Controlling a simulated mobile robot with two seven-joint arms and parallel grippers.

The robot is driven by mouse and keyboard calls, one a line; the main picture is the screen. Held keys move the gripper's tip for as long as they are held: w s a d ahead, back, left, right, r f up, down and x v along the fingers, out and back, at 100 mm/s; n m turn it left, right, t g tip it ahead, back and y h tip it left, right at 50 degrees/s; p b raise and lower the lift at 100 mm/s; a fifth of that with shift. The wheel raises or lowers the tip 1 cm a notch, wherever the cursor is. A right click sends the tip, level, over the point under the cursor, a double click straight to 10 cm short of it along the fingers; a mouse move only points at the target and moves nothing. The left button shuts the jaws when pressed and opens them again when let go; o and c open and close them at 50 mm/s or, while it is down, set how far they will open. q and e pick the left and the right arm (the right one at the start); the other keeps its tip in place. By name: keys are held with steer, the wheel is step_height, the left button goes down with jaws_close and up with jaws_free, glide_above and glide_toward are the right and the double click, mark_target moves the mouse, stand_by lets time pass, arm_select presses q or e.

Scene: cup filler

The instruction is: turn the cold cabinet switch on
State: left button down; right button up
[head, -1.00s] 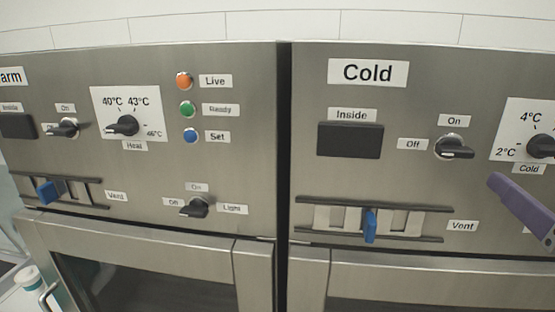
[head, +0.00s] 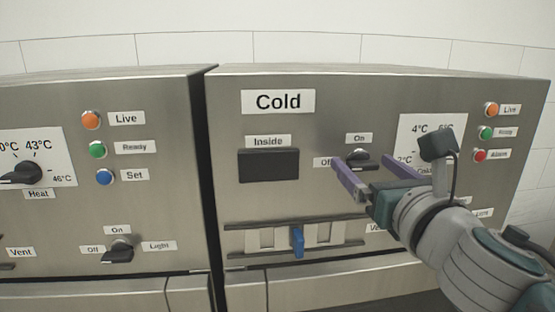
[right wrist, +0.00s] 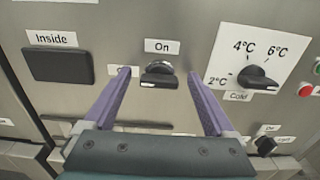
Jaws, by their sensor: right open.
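The cold cabinet switch (head: 362,160) is a black rotary knob on the steel panel, under an "On" label (head: 358,138) and beside an "Off" label that a finger partly covers. In the right wrist view the knob (right wrist: 159,74) has its handle lying roughly level. My right gripper (head: 365,168) is open, its two purple fingers pointing at the panel, one on each side of the knob. In the right wrist view the fingertips (right wrist: 159,80) show gaps to the knob on both sides. My left gripper is out of view.
A temperature dial (right wrist: 258,78) stands right of the switch. A dark "Inside" display (head: 268,165) is to the left, and a blue vent slider (head: 297,241) is below. The warm cabinet's panel (head: 65,100) is at the left.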

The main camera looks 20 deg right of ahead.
steer(key=shift+c, duration=1.4)
steer(key=c, duration=1.1)
